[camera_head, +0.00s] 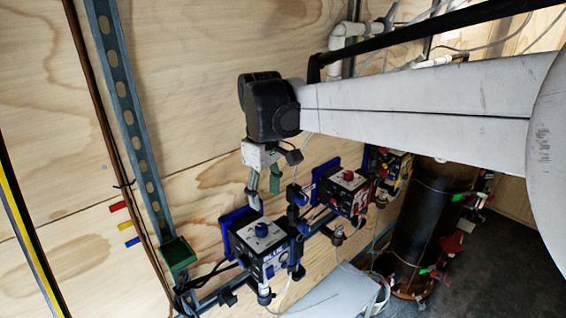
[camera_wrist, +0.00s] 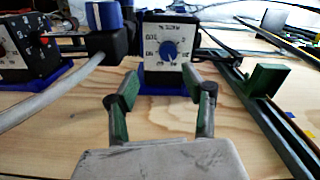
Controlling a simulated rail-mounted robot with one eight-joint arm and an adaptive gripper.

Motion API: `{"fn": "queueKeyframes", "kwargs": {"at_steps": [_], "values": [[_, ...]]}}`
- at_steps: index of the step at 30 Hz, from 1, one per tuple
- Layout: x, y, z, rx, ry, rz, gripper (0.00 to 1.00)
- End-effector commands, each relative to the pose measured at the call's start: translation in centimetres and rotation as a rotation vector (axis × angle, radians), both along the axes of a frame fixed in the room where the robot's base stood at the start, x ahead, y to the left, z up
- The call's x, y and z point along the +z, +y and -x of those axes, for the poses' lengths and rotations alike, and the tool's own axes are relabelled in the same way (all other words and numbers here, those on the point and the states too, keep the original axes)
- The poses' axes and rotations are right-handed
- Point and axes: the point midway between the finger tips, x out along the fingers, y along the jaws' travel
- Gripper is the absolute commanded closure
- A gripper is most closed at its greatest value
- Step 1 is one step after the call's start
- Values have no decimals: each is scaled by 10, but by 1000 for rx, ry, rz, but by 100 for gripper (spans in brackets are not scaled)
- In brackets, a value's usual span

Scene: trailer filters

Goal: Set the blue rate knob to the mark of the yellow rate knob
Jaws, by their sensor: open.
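The blue rate knob (camera_head: 261,229) sits on the white-faced top of the blue-marked pump box (camera_head: 272,262) in the head view. In the wrist view the knob (camera_wrist: 169,50) shows on a white dial with printed numbers, too small to read surely. My gripper (camera_head: 265,188) is open and empty above this box. In the wrist view its green-padded fingers (camera_wrist: 161,86) are spread, with the knob beyond them and apart from them. The yellow-marked box (camera_head: 396,166) is farther right in the head view, partly hidden by my arm. Its knob's setting cannot be read.
A red-knobbed box (camera_head: 348,188) stands between the blue and yellow ones. A blue-capped fitting (camera_wrist: 103,15) and grey hose (camera_wrist: 50,95) lie left of the blue dial in the wrist view. A green holder (camera_head: 177,254) is on the metal strut (camera_head: 131,118) at left.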

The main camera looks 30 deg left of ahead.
Motion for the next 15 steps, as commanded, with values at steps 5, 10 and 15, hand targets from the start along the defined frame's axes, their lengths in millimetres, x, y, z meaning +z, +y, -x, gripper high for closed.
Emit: {"fn": "queueKeyframes", "kwargs": {"at_steps": [5,10,15], "values": [[-36,10,22,34,0,0,55],[-64,13,25,40,0,-1,55],[-83,15,27,44,0,-1,55]]}}
